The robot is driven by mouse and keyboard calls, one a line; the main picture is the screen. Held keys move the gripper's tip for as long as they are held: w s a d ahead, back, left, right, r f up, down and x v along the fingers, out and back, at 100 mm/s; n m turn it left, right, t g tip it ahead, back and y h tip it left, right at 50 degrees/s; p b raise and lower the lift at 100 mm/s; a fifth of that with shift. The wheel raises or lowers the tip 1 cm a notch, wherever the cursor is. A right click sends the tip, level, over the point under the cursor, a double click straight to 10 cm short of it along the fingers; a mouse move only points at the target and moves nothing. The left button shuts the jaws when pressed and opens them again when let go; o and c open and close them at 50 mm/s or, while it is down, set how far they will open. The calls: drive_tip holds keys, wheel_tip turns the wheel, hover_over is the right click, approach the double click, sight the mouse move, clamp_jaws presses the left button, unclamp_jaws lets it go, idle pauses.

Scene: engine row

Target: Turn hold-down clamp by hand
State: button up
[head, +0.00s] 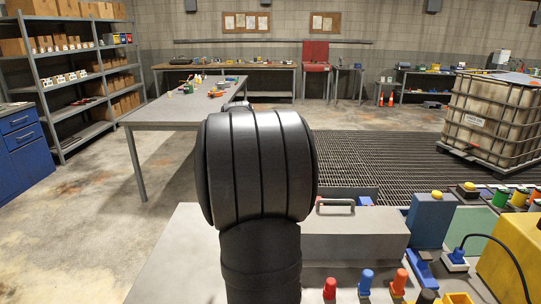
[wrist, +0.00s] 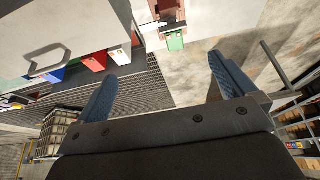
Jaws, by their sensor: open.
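I cannot pick out the hold-down clamp with certainty in either view. In the wrist view my gripper (wrist: 162,68) shows two blue fingers spread wide apart, with nothing between them. Beyond the gap lie floor and grating, and a small green piece (wrist: 175,42) near the top. In the head view my dark arm covers the middle and hides the gripper. A grey box with a metal handle (head: 350,235) sits on the bench just right of my arm. The handle also shows at the wrist view's upper left (wrist: 48,62).
A blue block with a yellow button (head: 430,218), small coloured pieces (head: 367,280) and a yellow housing with a black cable (head: 512,258) crowd the right foreground. A caged tank (head: 492,118) stands behind. A grey table (head: 180,112) stands further back. Grating (head: 385,155) is clear.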

drive_tip(key=shift+c, duration=1.1)
drive_tip(key=a, duration=0.2)
drive_tip(key=shift+w+a+r, duration=0.3)
drive_tip(key=shift+w+a, duration=0.1)
drive_tip(key=shift+c, duration=1.3)
drive_tip(key=x, duration=1.7)
drive_tip(key=shift+f, duration=0.1)
drive_tip(key=c, duration=1.4)
